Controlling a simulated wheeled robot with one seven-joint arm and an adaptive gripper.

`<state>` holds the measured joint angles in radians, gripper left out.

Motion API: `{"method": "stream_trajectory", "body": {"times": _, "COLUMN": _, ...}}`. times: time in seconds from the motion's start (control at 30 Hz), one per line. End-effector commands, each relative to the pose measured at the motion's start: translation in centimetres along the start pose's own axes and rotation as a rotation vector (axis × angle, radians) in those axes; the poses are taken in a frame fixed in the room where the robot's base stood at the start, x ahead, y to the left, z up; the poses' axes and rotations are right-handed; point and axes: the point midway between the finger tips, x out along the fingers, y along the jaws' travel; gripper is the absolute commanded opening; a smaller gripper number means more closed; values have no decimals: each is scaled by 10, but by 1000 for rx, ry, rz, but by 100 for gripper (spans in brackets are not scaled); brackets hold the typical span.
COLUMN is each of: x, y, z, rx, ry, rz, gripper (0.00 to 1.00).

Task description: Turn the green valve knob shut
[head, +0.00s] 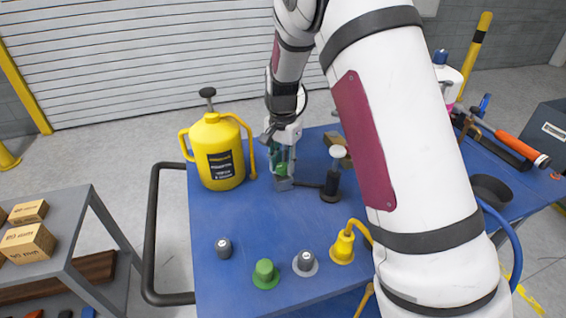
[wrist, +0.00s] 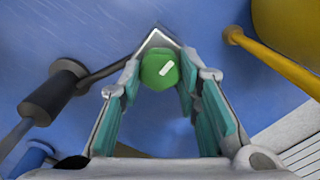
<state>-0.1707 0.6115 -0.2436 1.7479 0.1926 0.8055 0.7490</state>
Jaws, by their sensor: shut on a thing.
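The green valve knob (wrist: 158,71) sits between the fingers of my gripper (wrist: 160,82) in the wrist view. It has a short white mark on top, slanting up to the right. My gripper is shut on the knob, with a teal-padded finger on each side. Only a bit of the green knob (head: 281,170) shows there between the fingers.
A yellow jug (head: 217,155) stands close left of my gripper on the blue table (head: 232,208). A dark cylinder (head: 331,184) stands close right. A separate green cap (head: 265,274), grey knobs and a yellow piece (head: 342,248) stand at the front. The table's middle is clear.

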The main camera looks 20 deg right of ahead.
Motion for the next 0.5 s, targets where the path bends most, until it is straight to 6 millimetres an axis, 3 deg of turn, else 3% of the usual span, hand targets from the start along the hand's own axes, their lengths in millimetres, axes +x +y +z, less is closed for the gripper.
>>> {"method": "stream_trajectory", "body": {"times": 0.17, "x": 0, "y": 0, "z": 0, "rx": 1, "ry": 0, "rz": -1, "gripper": 3}}
{"method": "stream_trajectory", "body": {"times": 0.2, "x": 0, "y": 0, "z": 0, "rx": 1, "ry": 0, "rz": -1, "gripper": 37}}
{"method": "stream_trajectory", "body": {"times": 0.27, "x": 0, "y": 0, "z": 0, "rx": 1, "ry": 0, "rz": -1, "gripper": 51}}
{"method": "stream_trajectory", "body": {"times": 0.5, "x": 0, "y": 0, "z": 0, "rx": 0, "ry": 0, "rz": -1, "gripper": 51}}
